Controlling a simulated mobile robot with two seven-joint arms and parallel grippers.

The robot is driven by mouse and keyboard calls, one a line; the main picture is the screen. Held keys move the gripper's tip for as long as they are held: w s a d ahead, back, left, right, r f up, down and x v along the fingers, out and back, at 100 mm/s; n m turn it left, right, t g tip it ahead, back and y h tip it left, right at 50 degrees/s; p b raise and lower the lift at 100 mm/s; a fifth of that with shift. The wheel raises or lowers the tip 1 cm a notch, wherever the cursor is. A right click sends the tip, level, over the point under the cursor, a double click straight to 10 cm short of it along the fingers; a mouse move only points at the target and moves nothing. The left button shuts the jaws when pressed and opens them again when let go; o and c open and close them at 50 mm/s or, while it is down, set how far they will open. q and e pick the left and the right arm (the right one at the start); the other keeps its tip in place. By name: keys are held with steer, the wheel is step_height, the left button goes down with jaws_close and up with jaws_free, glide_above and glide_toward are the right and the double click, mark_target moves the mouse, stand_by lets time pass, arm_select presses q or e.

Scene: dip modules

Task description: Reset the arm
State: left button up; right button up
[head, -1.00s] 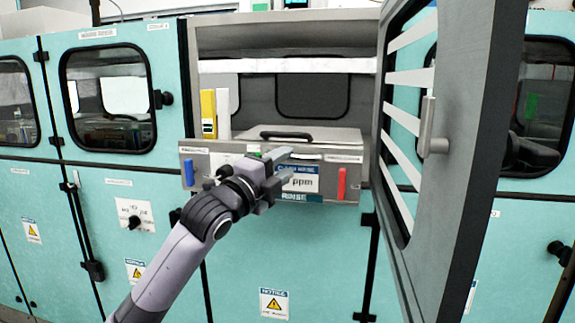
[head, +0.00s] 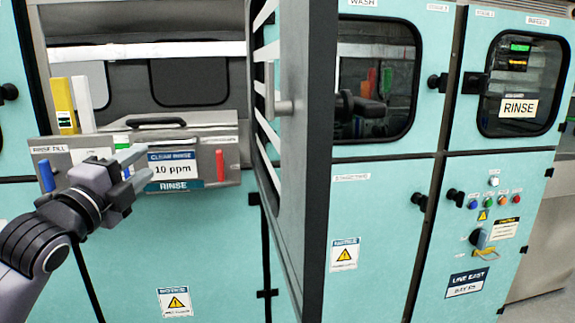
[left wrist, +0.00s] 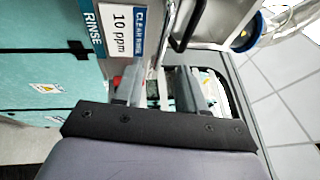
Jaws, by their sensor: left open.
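My left gripper (head: 138,172) is in the head view at the lower left, in front of the rinse module (head: 200,143). Its two fingers are apart, with nothing between them. The module is a grey metal box with a black lid handle (head: 156,122), a blue lever (head: 46,176), a red lever (head: 220,165) and a label reading 10 ppm (head: 173,170). The left wrist view shows both fingers (left wrist: 160,88) and the label beside them. I cannot tell whether the fingers touch the module. My right gripper is not in view.
An open slatted door (head: 318,150) stands to the right of the module, close to the arm's side. Teal cabinets (head: 385,215) line the wall, with a control panel (head: 487,215) at the far right. A yellow block (head: 62,105) stands behind the module.

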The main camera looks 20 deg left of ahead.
arm_select(q)
steer(key=shift+f, duration=0.1)
steer(key=d+f+n+g+h+p, duration=0.1)
steer(key=d+f+n+g, duration=0.25)
steer(key=f, duration=1.05)
steer(key=d+f+n+g+h+p, duration=0.15)
steer(key=d+f+n, duration=0.25)
steer(key=f, duration=1)
steer(key=s+d+f+n+g+h, duration=0.3)
steer(key=s+d+f+n, duration=0.4)
steer(key=s+d+f, duration=0.8)
step_height(320, 180, down, 3)
steer(key=shift+s+d+f+g, duration=0.2)
steer(key=shift+s+g, duration=0.1)
steer(key=shift+g, duration=0.4)
